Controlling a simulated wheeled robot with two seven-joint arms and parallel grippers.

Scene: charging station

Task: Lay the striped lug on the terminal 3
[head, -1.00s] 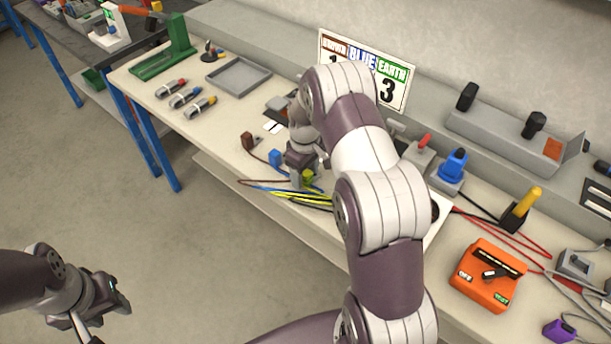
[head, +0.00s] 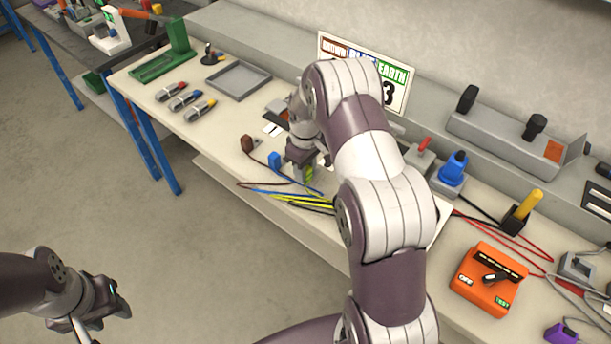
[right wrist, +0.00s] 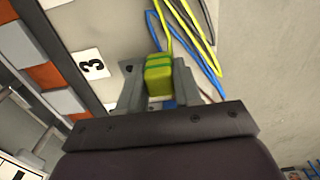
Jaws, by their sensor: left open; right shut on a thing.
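The striped lug, yellow and green, shows between the fingers of my right gripper (right wrist: 158,88) in the right wrist view (right wrist: 158,74). The gripper is shut on it. In the head view the lug (head: 309,174) is partly hidden by my right gripper (head: 304,176), over the bench beside the cables. In the right wrist view a white card marked 3 (right wrist: 91,65) lies left of the lug, beside a row of orange and grey blocks (right wrist: 44,76). The lug is apart from that row. My left gripper (head: 112,303) is open and empty over the floor.
A brown lug (head: 247,144) and a blue lug (head: 274,159) stand on the bench left of my right gripper. Loose cables (head: 290,200) lie at the front edge. A grey tray (head: 238,80) is further back. My right arm hides much of the bench.

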